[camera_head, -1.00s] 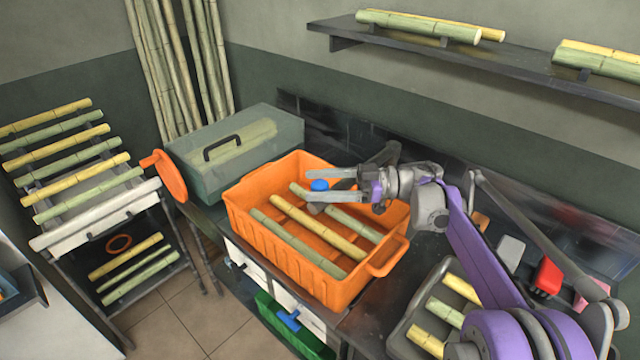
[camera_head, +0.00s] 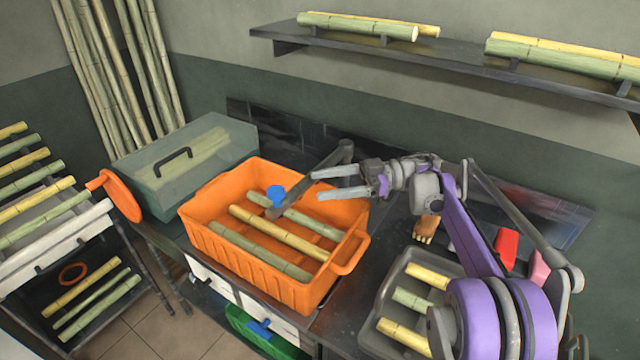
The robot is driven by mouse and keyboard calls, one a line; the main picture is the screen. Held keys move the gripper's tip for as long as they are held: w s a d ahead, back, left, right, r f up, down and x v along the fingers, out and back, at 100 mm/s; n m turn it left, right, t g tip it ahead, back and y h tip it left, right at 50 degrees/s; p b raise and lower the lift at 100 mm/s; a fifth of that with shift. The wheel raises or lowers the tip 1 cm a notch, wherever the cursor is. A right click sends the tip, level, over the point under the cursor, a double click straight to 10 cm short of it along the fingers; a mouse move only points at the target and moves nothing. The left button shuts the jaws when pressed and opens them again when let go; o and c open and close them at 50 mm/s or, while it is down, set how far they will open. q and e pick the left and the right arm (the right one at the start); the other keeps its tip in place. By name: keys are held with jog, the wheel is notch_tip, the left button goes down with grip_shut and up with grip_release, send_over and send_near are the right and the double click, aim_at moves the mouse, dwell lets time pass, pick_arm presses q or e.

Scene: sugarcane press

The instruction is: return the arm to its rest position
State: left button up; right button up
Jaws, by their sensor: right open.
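My right arm comes in from the lower right with purple and grey links. Its right gripper (camera_head: 318,184) is open and empty, with the two grey fingers pointing left above the back right part of the orange crate (camera_head: 262,272). Several sugarcane pieces (camera_head: 278,232) lie inside the crate, apart from the fingers. A grey lever with a blue knob (camera_head: 276,194) shows just left of the fingertips. My left gripper is not in view.
A grey tray (camera_head: 375,318) with short cane pieces lies close to my arm. A translucent lidded box (camera_head: 185,170) stands left of the crate. A wall shelf (camera_head: 450,60) holds canes. A red block (camera_head: 507,246) lies behind my arm. A cane rack stands at the far left.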

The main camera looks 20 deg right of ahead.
jog(key=w+a+r+m+t+h+p, duration=0.25)
jog(key=w+r+m+t, duration=0.2)
jog(key=r+t, duration=0.6)
jog(key=d+r+m+t+h+p, duration=0.2)
jog(key=d+r+m+t+h, duration=0.15)
jog(key=m+t+h, duration=0.55)
jog(key=s+d+f+m+g+h+p, duration=0.3)
jog(key=s+f+m+g+h, duration=0.2)
jog(key=s+f+g+h, duration=0.55)
jog(key=s+a+f+n+g+y+p, duration=0.1)
jog(key=s+a+f+g+y, duration=0.1)
jog(key=s+f, duration=0.6)
jog(key=s+a+f+n+g+y+p, duration=0.1)
jog(key=s+a+f+g+y, duration=0.1)
jog(key=s+f, duration=0.7)
jog(key=s+a+g, duration=0.1)
jog(key=s+a, duration=0.1)
jog(key=s, duration=0.1)
jog(key=shift+s+a+f+g, duration=0.2)
jog(key=shift+s+a+g, duration=0.2)
